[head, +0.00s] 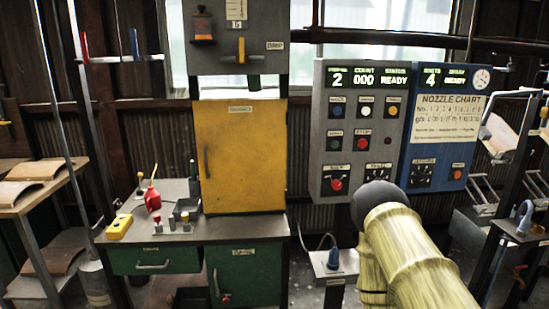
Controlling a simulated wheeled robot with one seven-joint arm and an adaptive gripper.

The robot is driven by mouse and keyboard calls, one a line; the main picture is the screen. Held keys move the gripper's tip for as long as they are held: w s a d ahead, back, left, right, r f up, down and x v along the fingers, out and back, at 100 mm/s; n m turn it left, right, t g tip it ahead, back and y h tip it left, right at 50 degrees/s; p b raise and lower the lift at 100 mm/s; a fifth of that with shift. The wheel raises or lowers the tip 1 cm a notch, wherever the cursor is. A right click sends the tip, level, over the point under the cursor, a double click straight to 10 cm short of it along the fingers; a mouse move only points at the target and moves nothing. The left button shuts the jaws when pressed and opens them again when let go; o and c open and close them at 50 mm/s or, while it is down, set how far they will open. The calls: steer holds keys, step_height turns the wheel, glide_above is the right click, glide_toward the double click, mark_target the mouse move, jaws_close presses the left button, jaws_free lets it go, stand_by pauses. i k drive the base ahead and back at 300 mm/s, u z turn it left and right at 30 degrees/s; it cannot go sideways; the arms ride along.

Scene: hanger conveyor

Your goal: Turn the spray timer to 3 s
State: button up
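The spray timer cannot be picked out for certain, as the labels are too small to read. A blue control panel (400,180) on the right has a display reading 4 and READY, with SPRAY above it. Low on this panel are a dark dial or switch (421,177) and a red button (457,174). A grey panel (322,150) beside it shows 2, 000 and READY, with a red knob (336,184) and another dark control (378,178) at its bottom. My arm, pale yellow with a dark rounded end, rises in front below the panels. No gripper fingers show.
A bench (240,228) with a yellow cabinet (240,150), a red oil can (152,198) and a yellow box (119,226) stands left. A small stand (322,262) with a blue-handled item is beside my arm. Racks stand at both sides.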

mark_target(421, 177)
steer(key=k, duration=0.5)
steer(key=z, duration=2.15)
steer(key=i, duration=1.2)
steer(key=u, duration=2.15)
